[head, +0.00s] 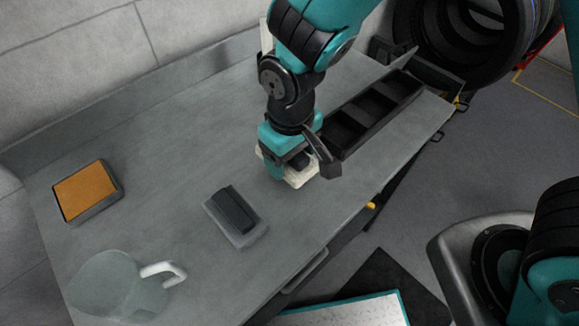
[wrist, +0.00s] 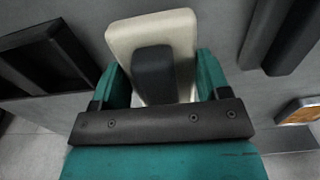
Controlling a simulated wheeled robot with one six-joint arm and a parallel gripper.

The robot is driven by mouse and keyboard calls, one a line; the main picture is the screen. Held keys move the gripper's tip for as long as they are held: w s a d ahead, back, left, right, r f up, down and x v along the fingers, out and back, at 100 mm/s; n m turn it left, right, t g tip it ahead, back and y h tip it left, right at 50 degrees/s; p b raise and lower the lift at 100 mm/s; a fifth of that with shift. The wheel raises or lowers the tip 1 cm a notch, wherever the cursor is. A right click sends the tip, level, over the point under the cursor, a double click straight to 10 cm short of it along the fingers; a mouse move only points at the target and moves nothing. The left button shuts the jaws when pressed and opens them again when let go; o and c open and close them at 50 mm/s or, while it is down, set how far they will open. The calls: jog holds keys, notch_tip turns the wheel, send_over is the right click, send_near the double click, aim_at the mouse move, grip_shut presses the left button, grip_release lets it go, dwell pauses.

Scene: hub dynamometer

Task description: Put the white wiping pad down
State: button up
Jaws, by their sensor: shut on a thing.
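The white wiping pad (head: 301,178) has a cream-white block and a dark grip on top. It is in my gripper (head: 292,163), over the grey bench near its front edge in the head view. In the wrist view the pad (wrist: 181,28) sits between the two teal fingers of my gripper (wrist: 160,85), which are shut on its dark grip. My gripper hides part of the pad in the head view. I cannot tell whether its underside touches the bench.
On the bench (head: 150,130), a grey pad with a dark grip (head: 238,218) lies left of my gripper. An orange-topped block (head: 87,190) and a clear jug (head: 118,286) stand further left. A black compartment tray (head: 372,112) is to the right. Bare bench lies between them.

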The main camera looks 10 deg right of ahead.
aim_at(295, 169)
jog(key=f, duration=0.2)
jog(key=d+f, duration=0.1)
jog(key=shift+s+f, duration=0.2)
jog(key=shift+s, duration=0.15)
jog(key=shift+w+a+f, duration=0.2)
jog(key=shift+a, duration=0.1)
jog(key=shift+d+f+b, duration=0.15)
jog(key=shift+f+b, duration=0.05)
jog(key=shift+b, duration=0.1)
jog(key=o, duration=0.8)
jog(key=shift+o, duration=0.2)
jog(key=shift+r, duration=0.2)
notch_tip(295, 169, up, 12)
jog(key=shift+r+p, duration=0.1)
jog(key=shift+p, duration=0.25)
jog(key=s+d+r+y, duration=0.4)
jog(key=s+d+r, duration=0.5)
jog(key=s+r, duration=0.1)
jog(key=shift+d+r, duration=0.3)
jog(key=shift+d, duration=0.05)
